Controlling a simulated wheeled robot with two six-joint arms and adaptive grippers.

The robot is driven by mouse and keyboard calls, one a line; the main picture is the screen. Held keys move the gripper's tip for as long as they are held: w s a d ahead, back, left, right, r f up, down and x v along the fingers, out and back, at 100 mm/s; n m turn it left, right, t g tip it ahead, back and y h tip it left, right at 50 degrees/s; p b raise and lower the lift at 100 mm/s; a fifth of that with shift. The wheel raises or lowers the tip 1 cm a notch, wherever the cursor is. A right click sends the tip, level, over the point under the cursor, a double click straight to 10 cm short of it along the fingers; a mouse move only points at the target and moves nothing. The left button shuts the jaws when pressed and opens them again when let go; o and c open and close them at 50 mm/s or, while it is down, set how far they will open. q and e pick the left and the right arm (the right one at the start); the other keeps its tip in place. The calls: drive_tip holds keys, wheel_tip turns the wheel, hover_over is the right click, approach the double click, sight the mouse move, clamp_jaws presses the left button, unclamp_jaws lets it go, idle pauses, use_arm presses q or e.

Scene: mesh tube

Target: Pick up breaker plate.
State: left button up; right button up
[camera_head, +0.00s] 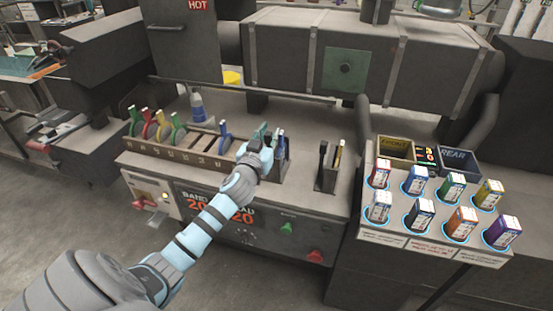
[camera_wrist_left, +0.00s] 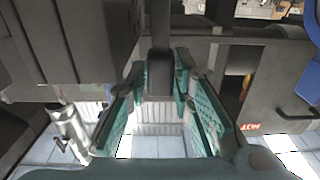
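A dark slotted rack (camera_head: 185,152) on the machine's bench holds several upright breaker plates with coloured handles. A green plate (camera_head: 134,120), a red plate (camera_head: 147,122), a yellow plate (camera_head: 162,124) and another green one (camera_head: 178,128) stand at its left. A blue plate (camera_head: 225,136) stands mid-rack, and another blue plate (camera_head: 281,145) stands just right of my left gripper. My left gripper (camera_head: 262,137) is over the rack's right part. In the left wrist view its teal fingers (camera_wrist_left: 160,98) are apart. A dark bar shows between the fingertips; contact is unclear. My right gripper is not in view.
A small dark holder (camera_head: 327,178) with upright tools stands right of the rack. A table with several coloured boxes (camera_head: 450,187) and bins marked FRONT and REAR (camera_head: 458,160) is farther right. The machine's barrel is behind.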

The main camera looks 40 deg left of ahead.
use_arm(q)
drive_tip(key=shift+s, duration=0.1)
clamp_jaws()
drive_tip(key=shift+r, duration=0.15)
